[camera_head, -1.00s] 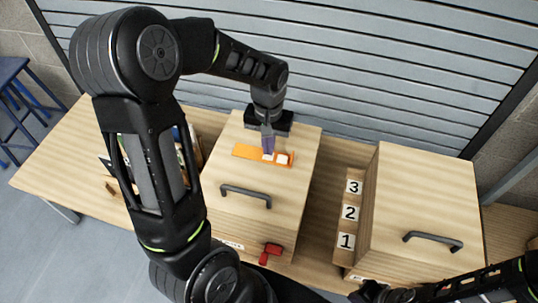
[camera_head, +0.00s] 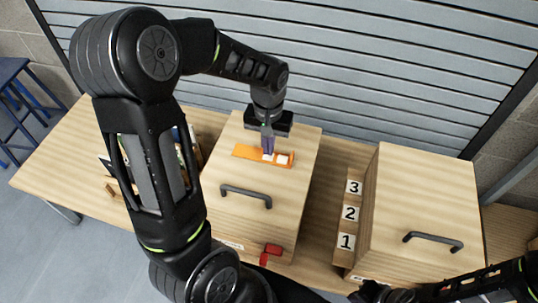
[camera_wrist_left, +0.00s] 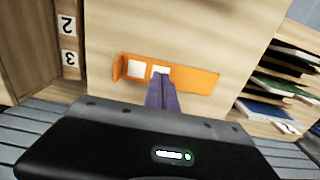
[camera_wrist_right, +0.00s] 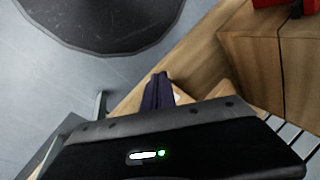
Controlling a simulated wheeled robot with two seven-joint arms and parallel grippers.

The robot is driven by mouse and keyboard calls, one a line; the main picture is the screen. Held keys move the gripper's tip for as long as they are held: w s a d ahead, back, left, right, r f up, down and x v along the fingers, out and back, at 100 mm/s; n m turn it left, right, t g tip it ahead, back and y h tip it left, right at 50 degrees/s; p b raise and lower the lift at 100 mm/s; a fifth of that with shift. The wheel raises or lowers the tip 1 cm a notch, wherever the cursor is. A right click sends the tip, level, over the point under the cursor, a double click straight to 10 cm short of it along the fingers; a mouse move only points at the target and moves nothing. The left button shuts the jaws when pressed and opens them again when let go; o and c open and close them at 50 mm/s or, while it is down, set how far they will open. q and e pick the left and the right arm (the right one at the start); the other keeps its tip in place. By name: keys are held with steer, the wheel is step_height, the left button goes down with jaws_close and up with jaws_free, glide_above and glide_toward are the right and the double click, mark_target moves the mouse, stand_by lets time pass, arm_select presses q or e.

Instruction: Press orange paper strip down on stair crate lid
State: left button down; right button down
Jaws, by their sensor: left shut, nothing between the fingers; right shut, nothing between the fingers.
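The orange paper strip (camera_head: 248,152) lies across the top of the left wooden crate, whose lid (camera_head: 288,205) carries a dark handle. The strip has two white patches near its right end, and that end looks bent up. The strip also shows in the left wrist view (camera_wrist_left: 200,80). My left gripper (camera_head: 268,151) is shut and empty, pointing down with its purple fingertips at the strip beside a white patch. Whether the tips touch the strip I cannot tell. My right gripper (camera_wrist_right: 157,78) is shut and empty, low at the front right near the table edge.
A second wooden crate (camera_head: 425,190) with a handle stands at the right. Steps numbered 1 (camera_head: 346,241), 2 and 3 rise between the crates. A red clamp-like part (camera_head: 271,250) is on the left crate's front.

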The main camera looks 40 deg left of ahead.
arm_select(q)
steer(key=shift+f+b, duration=0.65)
steer(key=shift+f, duration=0.2)
stand_by(0.6)
steer(key=shift+r, duration=0.1)
step_height(320, 180, up, 8)
steer(key=p, duration=0.6)
stand_by(0.5)
stand_by(0.5)
